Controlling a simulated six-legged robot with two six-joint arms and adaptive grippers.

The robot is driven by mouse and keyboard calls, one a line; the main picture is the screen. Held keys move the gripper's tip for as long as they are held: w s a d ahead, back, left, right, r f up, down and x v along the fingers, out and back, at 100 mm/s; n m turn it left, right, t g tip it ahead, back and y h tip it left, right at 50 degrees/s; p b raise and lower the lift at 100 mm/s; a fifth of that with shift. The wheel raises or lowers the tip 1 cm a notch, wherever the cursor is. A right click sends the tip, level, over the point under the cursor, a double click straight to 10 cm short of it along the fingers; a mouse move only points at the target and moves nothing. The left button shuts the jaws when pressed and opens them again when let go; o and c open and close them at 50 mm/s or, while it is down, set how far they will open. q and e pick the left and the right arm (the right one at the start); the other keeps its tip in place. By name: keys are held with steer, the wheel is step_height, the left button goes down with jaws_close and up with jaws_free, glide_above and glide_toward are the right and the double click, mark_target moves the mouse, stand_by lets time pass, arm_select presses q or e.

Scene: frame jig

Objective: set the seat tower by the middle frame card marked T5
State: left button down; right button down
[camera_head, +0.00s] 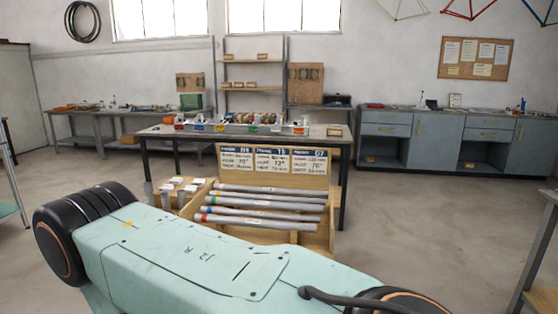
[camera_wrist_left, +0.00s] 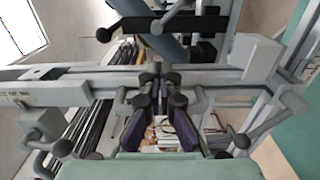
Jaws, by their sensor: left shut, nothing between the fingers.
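Three white frame cards stand side by side on a wooden board behind the tube crate in the head view. The middle card (camera_head: 271,160) has a dark heading that appears to read T5; its lines are too small to read surely. In the left wrist view my left gripper (camera_wrist_left: 160,80) is shut and empty, its dark fingers meeting in front of a grey jig beam (camera_wrist_left: 225,60). Clamps and dark knobs surround the fingers. I cannot tell which jig part is the seat tower, or whether the fingers touch anything. My right gripper is in neither view.
A wooden crate (camera_head: 318,240) holds several grey tubes (camera_head: 262,222) with coloured bands. Behind it stands a table (camera_head: 160,131) with small coloured bins. Open floor (camera_head: 410,215) lies right of the crate.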

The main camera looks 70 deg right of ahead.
arm_select(q)
steer(key=shift+s+a+p, duration=0.2)
steer(key=shift+a+p, duration=0.05)
steer(key=shift+a, duration=0.5)
steer(key=shift+s+a+p, duration=0.15)
steer(key=shift+a+p, duration=0.05)
steer(key=shift+a, duration=0.55)
stand_by(2.2)
steer(key=shift+d, duration=0.3)
steer(key=shift+w+d+b, duration=0.25)
steer(key=shift+d+b, duration=0.4)
steer(key=shift+d, duration=0.1)
steer(key=shift+s, duration=0.1)
